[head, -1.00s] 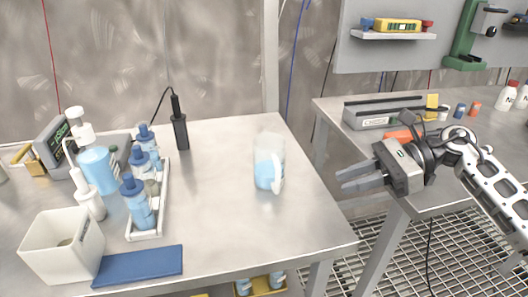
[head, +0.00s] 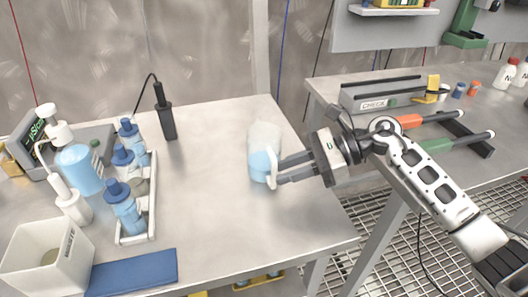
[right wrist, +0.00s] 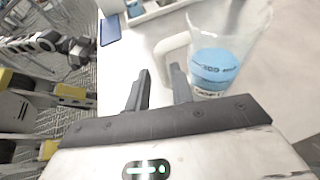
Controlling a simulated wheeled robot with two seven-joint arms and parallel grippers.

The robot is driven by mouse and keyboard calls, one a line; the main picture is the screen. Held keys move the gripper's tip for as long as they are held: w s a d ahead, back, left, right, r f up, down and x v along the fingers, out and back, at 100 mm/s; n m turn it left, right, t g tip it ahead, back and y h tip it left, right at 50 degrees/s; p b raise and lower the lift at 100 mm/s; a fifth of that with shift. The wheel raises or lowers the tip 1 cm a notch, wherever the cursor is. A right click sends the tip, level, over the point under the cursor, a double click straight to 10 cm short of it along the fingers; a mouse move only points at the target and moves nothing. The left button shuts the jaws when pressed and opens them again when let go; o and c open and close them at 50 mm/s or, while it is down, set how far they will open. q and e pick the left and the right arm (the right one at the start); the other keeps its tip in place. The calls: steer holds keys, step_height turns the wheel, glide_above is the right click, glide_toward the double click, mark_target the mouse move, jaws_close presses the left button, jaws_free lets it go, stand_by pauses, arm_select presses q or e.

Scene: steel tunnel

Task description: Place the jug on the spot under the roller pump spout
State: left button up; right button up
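The jug (head: 265,150) is clear with blue liquid in it and stands upright on the steel table. Its handle faces my right gripper. My right gripper (head: 276,171) is open, with its fingertips close beside the handle. In the right wrist view the jug (right wrist: 215,65) stands beyond the fingers, and its pale handle (right wrist: 172,42) lies just ahead of the gap between the fingertips (right wrist: 160,80). I cannot tell whether they touch. My left gripper is outside the head view; blurred arm parts show at the left of the right wrist view. I cannot make out the pump spout.
Left of the jug are a white rack (head: 150,205) of blue-capped bottles, a pump bottle (head: 78,168), a white bin (head: 45,258) and a blue mat (head: 132,272). A black handheld device (head: 165,112) stands behind. A second bench (head: 335,90) is at right, across a gap.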

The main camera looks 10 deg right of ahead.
steer(key=p+x, duration=0.1)
steer(key=x, duration=0.4)
steer(key=shift+w, duration=0.2)
jaws_close()
